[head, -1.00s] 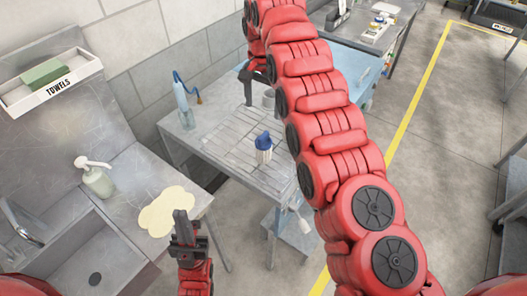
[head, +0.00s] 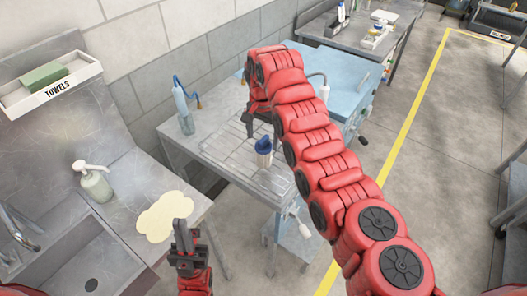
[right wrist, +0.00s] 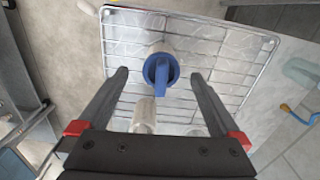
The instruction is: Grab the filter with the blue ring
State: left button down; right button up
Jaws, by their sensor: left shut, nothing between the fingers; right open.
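The filter (head: 264,155) has a blue top over a pale body and stands upright on the wire rack of the grey table. In the right wrist view its blue top (right wrist: 161,70) shows from above, framed between the fingertips. My right gripper (head: 258,128) is open and empty, just behind the filter in the head view; I cannot tell whether it touches it. A pale cylinder (right wrist: 144,114) stands close to the filter in the right wrist view, between my fingers. My left gripper (head: 182,226) is shut and empty by the sink counter.
The wire rack (head: 225,147) lies on the grey table. A soap bottle (head: 95,181) and a cream cloth (head: 164,216) are on the sink counter. A blue cart (head: 340,95) stands behind my right arm.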

aim_at(262, 147)
jog(key=shift+f+p, duration=0.2)
jog(key=shift+p, duration=0.15)
notch_tip(262, 147, down, 4)
jog(key=shift+r+p, duration=0.2)
jog(key=shift+p, duration=1.05)
jog(key=shift+f, duration=0.5)
jog(key=c, duration=1.4)
jog(key=shift+w+a+r, duration=0.1)
jog(key=shift+r, duration=0.05)
